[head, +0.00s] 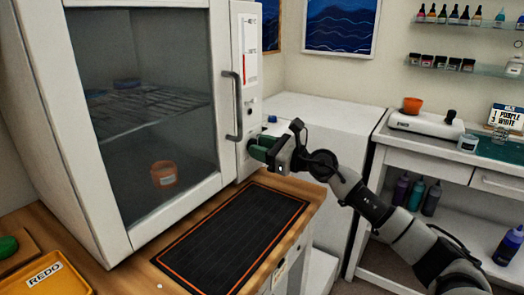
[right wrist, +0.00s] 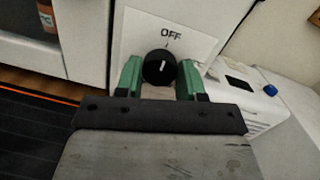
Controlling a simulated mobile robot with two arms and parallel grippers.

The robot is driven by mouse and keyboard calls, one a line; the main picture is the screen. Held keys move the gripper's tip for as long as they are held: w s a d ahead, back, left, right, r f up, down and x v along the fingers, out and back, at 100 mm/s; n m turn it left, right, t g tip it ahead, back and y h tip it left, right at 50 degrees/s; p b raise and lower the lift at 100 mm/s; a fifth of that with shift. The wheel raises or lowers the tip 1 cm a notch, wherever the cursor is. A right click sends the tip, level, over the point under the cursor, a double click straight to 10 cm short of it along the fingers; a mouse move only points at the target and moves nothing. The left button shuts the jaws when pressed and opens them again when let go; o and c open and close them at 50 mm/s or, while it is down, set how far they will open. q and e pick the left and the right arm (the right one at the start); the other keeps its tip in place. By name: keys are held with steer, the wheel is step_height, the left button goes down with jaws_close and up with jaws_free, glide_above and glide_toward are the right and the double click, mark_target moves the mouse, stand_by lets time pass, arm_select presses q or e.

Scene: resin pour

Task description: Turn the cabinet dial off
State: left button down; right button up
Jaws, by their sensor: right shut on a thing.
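The white cabinet (head: 163,212) stands at the left, with its glass door closed and a control strip (head: 246,95) along its right edge. The black round dial (right wrist: 159,69) is in the right wrist view on a white plate marked OFF (right wrist: 171,34). Its white pointer mark points roughly up, towards the OFF label. My right gripper (head: 258,148) is at the lower end of the strip. Its green fingers also show in the right wrist view (right wrist: 159,78), one on each side of the dial, shut on it. In the head view the gripper hides the dial. My left gripper is out of view.
The door's grey handle (head: 235,106) stands out just above my right gripper. A black mat (head: 232,240) with an orange border lies on the wooden counter below. A yellow REDO tray (head: 46,277) is at lower left. A white-topped unit (head: 345,118) stands behind my right arm.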

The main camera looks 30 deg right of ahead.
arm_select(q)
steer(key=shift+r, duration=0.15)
arm_select(e)
steer(key=o, duration=0.9)
steer(key=shift+s, duration=0.1)
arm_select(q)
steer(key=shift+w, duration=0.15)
arm_select(e)
steer(key=b+v, duration=0.3)
steer(key=v, duration=0.5)
steer(key=shift+s+d+f, duration=0.15)
steer(key=shift+s+f, duration=0.05)
steer(key=shift+s, duration=0.05)
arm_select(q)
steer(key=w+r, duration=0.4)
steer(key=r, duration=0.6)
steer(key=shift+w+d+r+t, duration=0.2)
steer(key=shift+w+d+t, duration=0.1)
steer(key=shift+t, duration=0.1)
arm_select(e)
steer(key=shift+v, duration=1)
steer(key=shift+r, duration=0.2)
